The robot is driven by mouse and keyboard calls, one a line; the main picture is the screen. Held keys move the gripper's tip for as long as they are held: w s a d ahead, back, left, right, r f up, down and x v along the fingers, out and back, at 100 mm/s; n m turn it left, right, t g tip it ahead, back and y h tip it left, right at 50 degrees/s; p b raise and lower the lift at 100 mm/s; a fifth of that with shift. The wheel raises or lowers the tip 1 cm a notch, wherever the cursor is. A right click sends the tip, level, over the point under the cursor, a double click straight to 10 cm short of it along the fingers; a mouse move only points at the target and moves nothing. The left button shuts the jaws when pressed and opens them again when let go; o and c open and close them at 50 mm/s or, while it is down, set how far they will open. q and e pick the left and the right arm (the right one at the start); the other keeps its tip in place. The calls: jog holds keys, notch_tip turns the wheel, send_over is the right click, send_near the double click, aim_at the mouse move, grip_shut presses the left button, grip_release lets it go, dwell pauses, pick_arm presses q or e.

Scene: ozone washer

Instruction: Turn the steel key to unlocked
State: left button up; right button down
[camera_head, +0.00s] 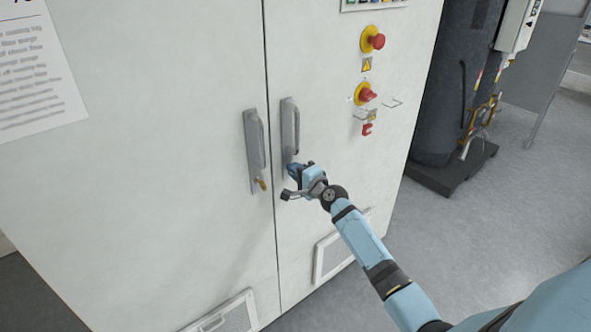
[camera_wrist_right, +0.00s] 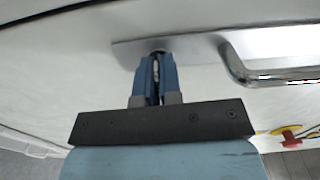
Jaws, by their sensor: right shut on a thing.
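My right gripper (camera_head: 292,168) is at the lower end of the right door's handle plate (camera_head: 287,145). In the right wrist view its two blue fingers (camera_wrist_right: 155,68) are shut on the steel key (camera_wrist_right: 156,72), a thin grey piece that shows between them. The fingertips point at the lock just past the end of the handle plate. The fingers hide most of the key, and the head view does not show it; I cannot tell its angle. My left gripper is not in view.
A white cabinet has two doors. The left door has its own handle (camera_head: 254,140) with a brass-coloured key (camera_head: 262,184) below.

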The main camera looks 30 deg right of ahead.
jog(key=shift+m, duration=0.4)
jog(key=c, duration=1.3)
grip_release()
jog(key=s+d, duration=0.1)
jog(key=s, duration=1.2)
jog(key=shift+s+b, duration=0.4)
